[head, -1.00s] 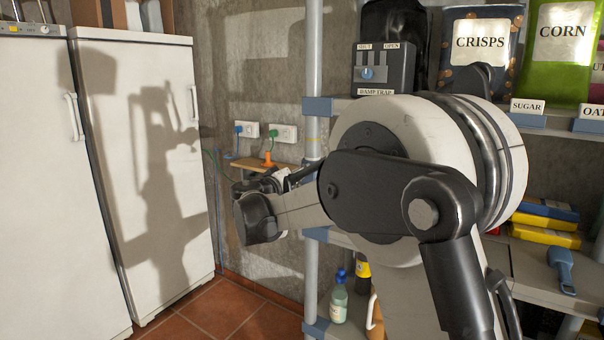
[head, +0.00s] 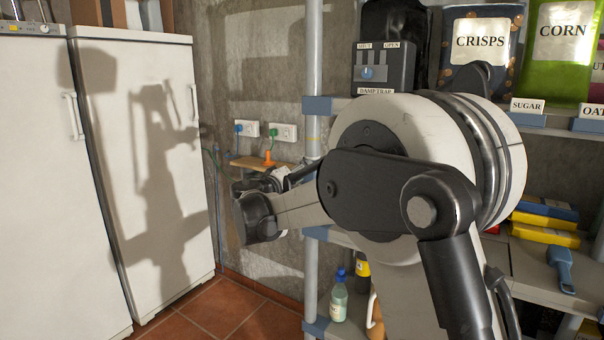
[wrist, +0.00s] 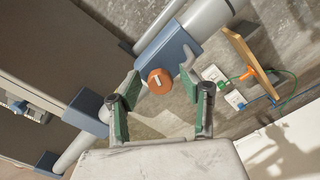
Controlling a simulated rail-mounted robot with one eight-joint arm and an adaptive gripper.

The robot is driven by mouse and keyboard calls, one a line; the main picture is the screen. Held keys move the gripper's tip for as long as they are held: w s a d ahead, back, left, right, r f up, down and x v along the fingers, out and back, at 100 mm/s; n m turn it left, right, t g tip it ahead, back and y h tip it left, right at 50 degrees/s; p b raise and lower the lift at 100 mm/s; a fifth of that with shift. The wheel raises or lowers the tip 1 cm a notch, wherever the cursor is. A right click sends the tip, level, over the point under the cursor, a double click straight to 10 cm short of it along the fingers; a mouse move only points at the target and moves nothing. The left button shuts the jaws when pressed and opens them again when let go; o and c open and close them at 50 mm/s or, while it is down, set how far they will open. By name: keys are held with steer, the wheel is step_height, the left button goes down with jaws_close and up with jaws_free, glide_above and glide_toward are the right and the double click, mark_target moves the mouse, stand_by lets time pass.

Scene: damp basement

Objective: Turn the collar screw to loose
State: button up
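The collar screw (wrist: 160,81) is a round orange-brown knob with a pale mark on its face. It sits on a blue collar (wrist: 171,55) around a grey post in the wrist view. My gripper (wrist: 160,84) is open, its two green-padded fingers spread with the tips to the left and right of the screw in the picture. No contact between fingers and screw is visible, and how far the tips are from it in depth I cannot tell.
A small wooden wall shelf (wrist: 246,55) with an orange item and cables is right of the post. A second blue collar (wrist: 88,110) sits lower on it. In the head view, shelves hold a damp-trap box (head: 384,66) and bottles (head: 339,300); white fridges (head: 150,170) stand left.

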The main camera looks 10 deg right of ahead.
steer(key=v, duration=1.2)
stand_by(0.3)
